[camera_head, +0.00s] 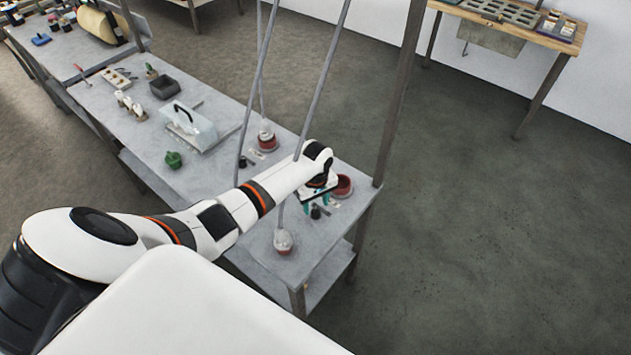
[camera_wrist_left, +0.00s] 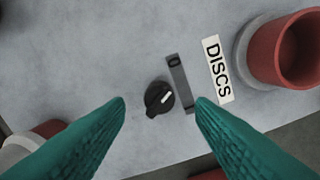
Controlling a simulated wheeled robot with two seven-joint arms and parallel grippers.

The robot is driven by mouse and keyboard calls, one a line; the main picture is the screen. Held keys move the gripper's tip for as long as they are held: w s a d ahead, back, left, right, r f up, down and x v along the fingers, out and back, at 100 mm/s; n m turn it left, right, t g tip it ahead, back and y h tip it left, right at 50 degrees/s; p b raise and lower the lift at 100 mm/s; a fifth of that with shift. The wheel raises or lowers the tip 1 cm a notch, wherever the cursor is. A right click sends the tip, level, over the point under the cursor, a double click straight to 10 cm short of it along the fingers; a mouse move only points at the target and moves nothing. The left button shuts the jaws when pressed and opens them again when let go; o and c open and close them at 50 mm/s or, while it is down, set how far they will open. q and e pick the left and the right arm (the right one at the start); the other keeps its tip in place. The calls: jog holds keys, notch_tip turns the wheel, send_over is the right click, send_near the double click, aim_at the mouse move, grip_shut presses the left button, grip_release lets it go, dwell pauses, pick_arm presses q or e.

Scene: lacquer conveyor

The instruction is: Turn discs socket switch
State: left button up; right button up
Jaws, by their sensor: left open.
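The discs switch is a round black knob (camera_wrist_left: 158,97) with a white pointer mark, lying between my fingertips in the left wrist view. The mark points right and slightly up, towards a grey strip (camera_wrist_left: 177,80) with a 0 at its upper end and a line mark near its lower end. A white DISCS label (camera_wrist_left: 217,69) sits right of the strip. My left gripper (camera_wrist_left: 160,103) is open, one teal finger on each side of the knob, with gaps. In the head view my left gripper (camera_head: 316,204) is over the table's near right part. My right gripper is not in view.
A red cup-shaped socket (camera_wrist_left: 288,50) with a grey collar stands right of the label. On the grey table (camera_head: 222,110) stand a red-based socket (camera_head: 267,142), a whitish one (camera_head: 283,240) and a green object (camera_head: 173,160). Slanting grey rods rise near my left arm.

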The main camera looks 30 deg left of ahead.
aim_at(315, 210)
pick_arm(q)
notch_tip(315, 210, up, 9)
jog(key=b, duration=0.1)
jog(key=shift+f, duration=0.1)
dwell(0.5)
